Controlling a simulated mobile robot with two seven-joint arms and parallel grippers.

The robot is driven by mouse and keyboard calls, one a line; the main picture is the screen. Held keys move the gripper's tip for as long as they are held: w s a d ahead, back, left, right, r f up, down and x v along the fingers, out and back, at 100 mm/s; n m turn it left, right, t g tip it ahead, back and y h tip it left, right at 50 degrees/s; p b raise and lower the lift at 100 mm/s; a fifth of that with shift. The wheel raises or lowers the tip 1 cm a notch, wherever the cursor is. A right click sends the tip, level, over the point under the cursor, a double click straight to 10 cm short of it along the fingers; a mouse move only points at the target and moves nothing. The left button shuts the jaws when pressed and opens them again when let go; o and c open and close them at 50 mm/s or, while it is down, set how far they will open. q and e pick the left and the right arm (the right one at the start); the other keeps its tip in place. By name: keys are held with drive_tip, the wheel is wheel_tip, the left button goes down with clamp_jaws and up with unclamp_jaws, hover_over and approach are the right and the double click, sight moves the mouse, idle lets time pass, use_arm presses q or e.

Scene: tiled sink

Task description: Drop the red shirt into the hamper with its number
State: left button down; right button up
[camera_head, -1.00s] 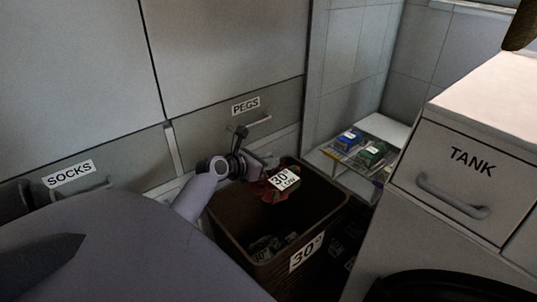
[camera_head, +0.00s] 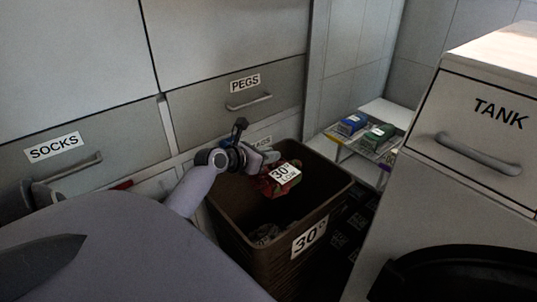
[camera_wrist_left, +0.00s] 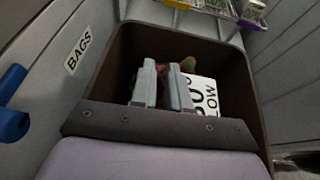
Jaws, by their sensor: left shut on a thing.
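The red shirt (camera_head: 273,187) is bunched up, with a white tag (camera_head: 285,172) reading "30° LOW". My left gripper (camera_head: 262,165) is shut on it and holds it over the mouth of a brown hamper. In the left wrist view the two fingers (camera_wrist_left: 162,88) stand over the hamper opening, with the tag (camera_wrist_left: 204,97) beside them and only a little of the shirt showing. The hamper (camera_head: 240,228) is labelled "30°" on its front (camera_head: 309,236) and has some dark cloth (camera_head: 266,232) at its bottom. My right gripper is not in view.
Drawers labelled "SOCKS" (camera_head: 54,147) and "PEGS" (camera_head: 245,83) line the wall behind. A rack with blue and green boxes (camera_head: 378,138) stands beyond the hamper. A "TANK" drawer unit (camera_head: 480,135) is at right, with a dark round opening (camera_head: 455,275) below.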

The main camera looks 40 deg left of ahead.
use_arm(q)
drive_tip(key=c, duration=1)
unclamp_jaws()
drive_tip(key=shift+c, duration=0.2)
drive_tip(key=shift+s+r+p, duration=0.25)
drive_tip(key=shift+s+p, duration=0.05)
drive_tip(key=shift+s, duration=0.15)
drive_tip(key=p+v, duration=0.2)
drive_tip(key=v, duration=0.3)
drive_tip(key=shift+s+r, duration=0.1)
drive_tip(key=shift+s, duration=0.2)
drive_tip(key=shift+s+r, duration=0.1)
drive_tip(key=shift+s, duration=0.2)
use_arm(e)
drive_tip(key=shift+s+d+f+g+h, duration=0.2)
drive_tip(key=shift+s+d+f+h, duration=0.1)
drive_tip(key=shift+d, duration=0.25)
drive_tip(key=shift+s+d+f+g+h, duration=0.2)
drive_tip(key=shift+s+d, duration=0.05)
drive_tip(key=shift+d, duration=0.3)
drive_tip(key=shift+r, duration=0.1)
